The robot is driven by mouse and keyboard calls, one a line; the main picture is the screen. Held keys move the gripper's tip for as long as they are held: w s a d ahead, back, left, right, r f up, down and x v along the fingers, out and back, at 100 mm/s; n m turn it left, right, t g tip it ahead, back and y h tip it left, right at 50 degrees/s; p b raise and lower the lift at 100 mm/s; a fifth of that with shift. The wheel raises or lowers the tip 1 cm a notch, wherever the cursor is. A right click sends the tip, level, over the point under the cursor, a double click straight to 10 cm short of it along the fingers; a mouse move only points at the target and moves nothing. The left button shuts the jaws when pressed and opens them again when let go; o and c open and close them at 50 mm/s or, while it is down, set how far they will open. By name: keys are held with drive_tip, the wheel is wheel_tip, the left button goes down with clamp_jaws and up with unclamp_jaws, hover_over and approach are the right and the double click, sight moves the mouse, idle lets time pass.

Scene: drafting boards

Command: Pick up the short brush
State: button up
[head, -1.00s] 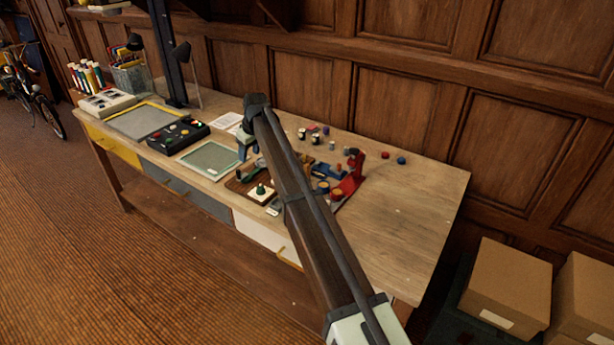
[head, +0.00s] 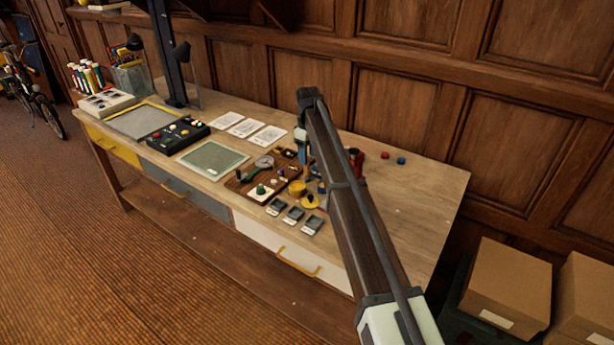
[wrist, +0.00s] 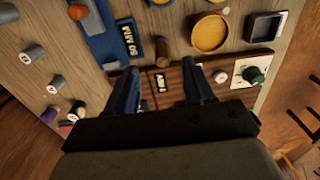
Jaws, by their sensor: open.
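My gripper (wrist: 161,68) is open in the wrist view, with its two dark fingers apart and nothing held between them. Below the gap is the edge of a dark wooden tray (wrist: 221,64), with a small labelled piece (wrist: 161,83) on it. A short dark piece (wrist: 162,50) lies just beyond the fingertips, beside a blue holder (wrist: 104,36) marked 50 MM. I cannot tell for sure which thing is the short brush. In the head view my arm crosses the bench and hides part of the items; the fingertips are not clear there.
A yellow round dish (wrist: 209,33) and a dark square dish (wrist: 264,27) stand close by, with a green knob on a white plate (wrist: 253,75) at the right. The bench's right end (head: 415,225) is clear.

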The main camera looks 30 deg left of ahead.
sight(307, 178)
drive_tip(key=shift+s+a+f, duration=0.1)
drive_tip(key=shift+f, duration=1.8)
drive_tip(key=shift+s+a+f, duration=0.1)
drive_tip(key=shift+f, duration=1.8)
drive_tip(key=shift+c, duration=0.2)
clamp_jaws()
